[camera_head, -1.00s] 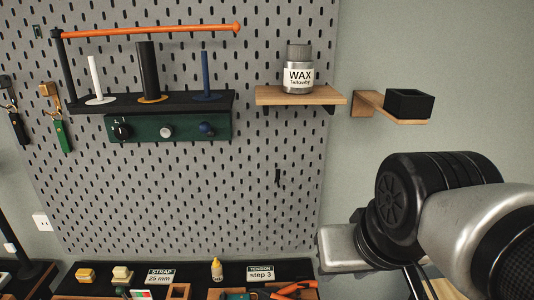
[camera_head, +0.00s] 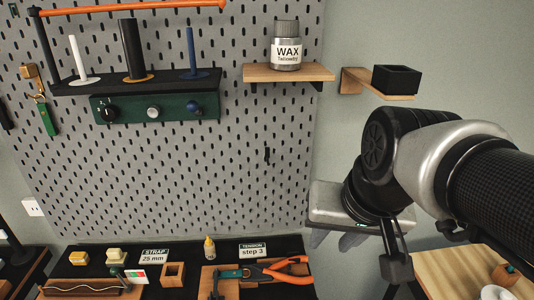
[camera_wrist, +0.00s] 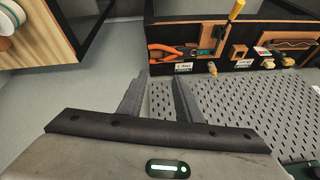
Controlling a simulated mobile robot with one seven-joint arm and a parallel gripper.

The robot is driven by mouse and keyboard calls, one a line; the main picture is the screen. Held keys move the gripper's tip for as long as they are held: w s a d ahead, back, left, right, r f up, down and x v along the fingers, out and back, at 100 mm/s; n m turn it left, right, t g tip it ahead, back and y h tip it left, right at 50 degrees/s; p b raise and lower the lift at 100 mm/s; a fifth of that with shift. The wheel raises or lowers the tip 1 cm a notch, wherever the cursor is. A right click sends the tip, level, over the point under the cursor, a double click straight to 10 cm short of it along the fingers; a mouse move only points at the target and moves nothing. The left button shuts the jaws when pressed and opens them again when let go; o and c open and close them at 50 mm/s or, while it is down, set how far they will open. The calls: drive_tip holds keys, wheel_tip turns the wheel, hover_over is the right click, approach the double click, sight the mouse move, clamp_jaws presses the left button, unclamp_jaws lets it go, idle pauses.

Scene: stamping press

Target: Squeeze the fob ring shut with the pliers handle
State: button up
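The pliers with orange handles (camera_head: 283,269) lie at the bottom of the head view on the dark bench, beside a wooden block with a green part. In the wrist view their orange handles (camera_wrist: 165,49) show beyond my fingertips. My gripper (camera_wrist: 157,78) is open and empty, its two grey fingers apart and in the air, short of the pliers. In the head view the gripper (camera_head: 354,239) hangs to the right of and above the pliers. A green fob (camera_head: 47,120) hangs from a brass hook at left. I cannot make out a fob ring at the pliers.
The pegboard (camera_head: 190,185) rises behind the bench. A wooden shelf (camera_head: 288,73) holds a wax jar (camera_head: 286,50), and a black box (camera_head: 395,78) stands on a bracket. A yellow-capped bottle (camera_head: 209,248) and a step 3 sign (camera_head: 252,250) stand behind the pliers.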

drive_tip(key=w+d+f+m+g+y+p, duration=0.1)
drive_tip(key=w+d+f+m+g+y, duration=0.2)
drive_tip(key=w+m, duration=0.4)
drive_tip(key=m, duration=1.2)
approach(309, 279)
drive_tip(key=shift+y, duration=0.4)
drive_tip(key=x, duration=0.5)
drive_tip(key=b+x, duration=0.1)
drive_tip(key=x, duration=0.1)
drive_tip(key=shift+w+d+f, duration=0.1)
drive_tip(key=shift+w+f, duration=0.05)
drive_tip(key=shift+f, duration=0.3)
clamp_jaws()
